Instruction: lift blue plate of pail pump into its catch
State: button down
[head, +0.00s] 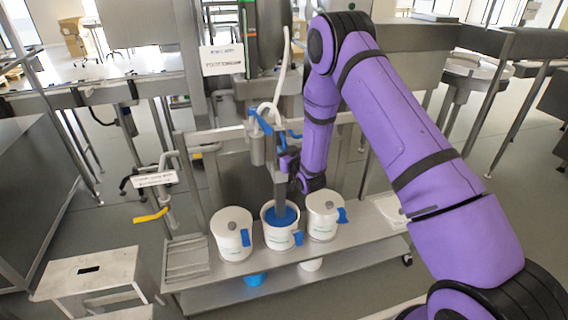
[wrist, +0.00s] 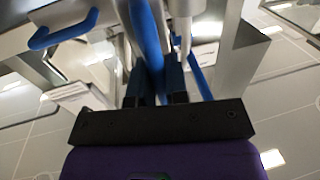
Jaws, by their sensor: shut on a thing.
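The blue plate (head: 287,219) of the pail pump sits inside the open mouth of the middle white pail (head: 276,239), at the foot of a grey vertical post (head: 280,197). My gripper (head: 287,163) is beside the upper part of this post, above the pail. In the wrist view my gripper (wrist: 162,75) has its dark fingers closed around a blue bar (wrist: 147,38) of the pump. The exact contact is partly hidden in both views. Blue hook-like parts (head: 262,122) show above my gripper. I cannot tell which part is the catch.
White lidded pails stand left (head: 232,234) and right (head: 323,216) of the middle pail on a metal bench (head: 345,250). A step stool (head: 90,272) stands at the left front. Metal frames and pipes crowd the space behind.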

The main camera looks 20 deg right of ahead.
notch_tip(320, 180, up, 11)
jog(key=shift+r, duration=0.1)
jog(key=shift+w+r, duration=0.1)
dwell(0.3)
jog(key=c, duration=1.1)
grip_release()
jog(key=shift+c, duration=0.2)
jog(key=shift+s, duration=0.3)
jog(key=s+d, duration=0.2)
jog(key=s, duration=0.8)
